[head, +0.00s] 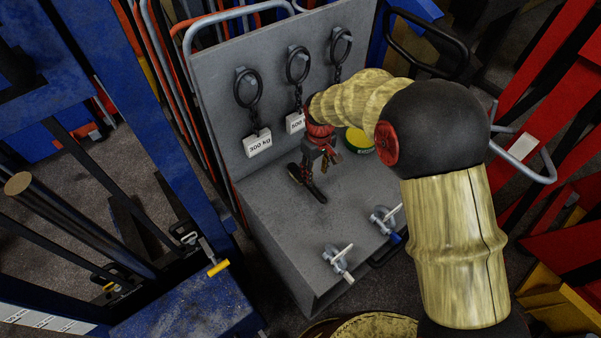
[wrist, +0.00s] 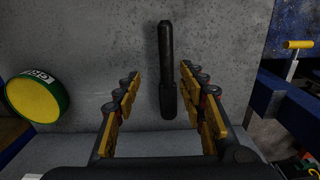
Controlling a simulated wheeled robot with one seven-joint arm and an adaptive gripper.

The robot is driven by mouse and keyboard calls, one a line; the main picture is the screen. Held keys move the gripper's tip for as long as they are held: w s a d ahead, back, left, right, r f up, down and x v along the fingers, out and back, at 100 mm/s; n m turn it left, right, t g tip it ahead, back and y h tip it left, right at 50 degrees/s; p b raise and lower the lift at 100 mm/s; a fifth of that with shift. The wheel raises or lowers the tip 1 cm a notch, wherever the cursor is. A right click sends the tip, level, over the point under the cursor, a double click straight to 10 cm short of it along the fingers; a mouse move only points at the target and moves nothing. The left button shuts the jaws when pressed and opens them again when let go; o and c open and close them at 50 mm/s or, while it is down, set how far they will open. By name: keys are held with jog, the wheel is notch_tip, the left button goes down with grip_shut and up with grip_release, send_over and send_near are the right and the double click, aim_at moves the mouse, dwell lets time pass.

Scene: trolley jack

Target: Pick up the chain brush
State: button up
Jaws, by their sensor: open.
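The chain brush, a slim dark bar-shaped thing (head: 314,191), lies on the grey top of the trolley, just below my gripper (head: 322,166). In the wrist view the brush (wrist: 166,70) runs up the picture, its thicker end toward me. My gripper (wrist: 161,80) is open. Its two yellow-padded fingers stand left and right of the brush's lower part in that view, with clear gaps on both sides. I see no contact. In the head view the fingers hide part of the brush, and the exact height between them is hard to tell.
A round green and yellow tin (head: 359,141) stands near the back panel, and left in the wrist view (wrist: 34,98). Chain rings with white tags (head: 257,143) hang on the panel. Two metal clamps (head: 338,261) sit near the front edge. A blue frame (head: 165,140) stands left.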

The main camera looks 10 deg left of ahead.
aim_at(306, 184)
jog(key=f, duration=0.3)
jog(key=a+f, duration=0.1)
jog(key=f, duration=0.2)
jog(key=f+b, duration=0.1)
jog(key=f, duration=0.2)
jog(key=shift+a, duration=0.35)
jog(key=shift+c, duration=0.6)
grip_shut()
